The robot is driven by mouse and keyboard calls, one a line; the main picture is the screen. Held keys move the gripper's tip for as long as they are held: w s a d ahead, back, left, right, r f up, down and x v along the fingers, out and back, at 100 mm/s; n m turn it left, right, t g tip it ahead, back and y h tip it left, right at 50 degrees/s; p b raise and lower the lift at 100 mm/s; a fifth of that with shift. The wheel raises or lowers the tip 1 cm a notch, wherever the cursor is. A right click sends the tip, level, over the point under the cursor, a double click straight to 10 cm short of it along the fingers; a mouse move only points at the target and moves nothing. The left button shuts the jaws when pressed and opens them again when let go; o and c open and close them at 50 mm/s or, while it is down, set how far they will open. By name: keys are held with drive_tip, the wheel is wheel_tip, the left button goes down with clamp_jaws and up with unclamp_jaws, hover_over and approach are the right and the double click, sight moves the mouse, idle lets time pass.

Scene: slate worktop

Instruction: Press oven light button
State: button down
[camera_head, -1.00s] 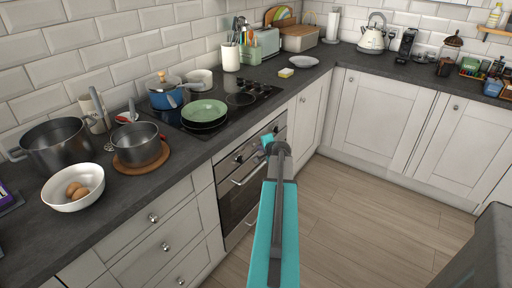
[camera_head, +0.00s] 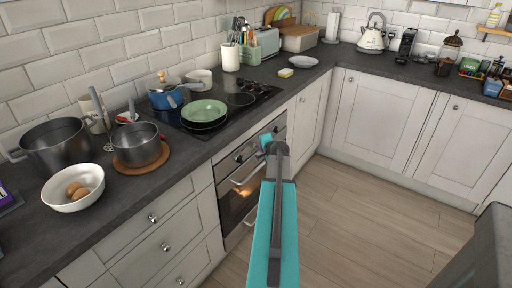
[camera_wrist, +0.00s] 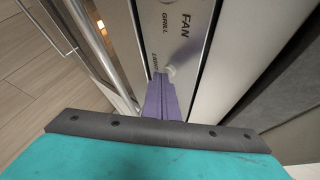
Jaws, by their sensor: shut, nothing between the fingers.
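The oven (camera_head: 240,205) sits under the hob, with a metal control panel along its top. A warm orange glow shows behind its door glass. In the wrist view the panel (camera_wrist: 182,48) carries the words FAN, GRILL and a partly covered LIGHT. A small pale button (camera_wrist: 171,71) is beside the LIGHT word, right at my fingertips. My gripper (camera_wrist: 164,84) is shut and empty, its purple fingers pointing at the panel and seeming to touch the button. In the head view my arm's teal end (camera_head: 267,141) is in front of the panel and hides part of it.
The oven door handle (camera_wrist: 92,48) runs close to my gripper's left. The wooden floor (camera_head: 350,220) is clear.

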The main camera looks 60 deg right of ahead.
drive_tip(key=shift+w, duration=0.2)
drive_tip(key=shift+s, duration=0.15)
idle(0.3)
drive_tip(key=shift+s+b, duration=0.3)
drive_tip(key=shift+s, duration=0.1)
drive_tip(key=s+b, duration=0.2)
drive_tip(key=s, duration=0.4)
idle(0.8)
idle(0.4)
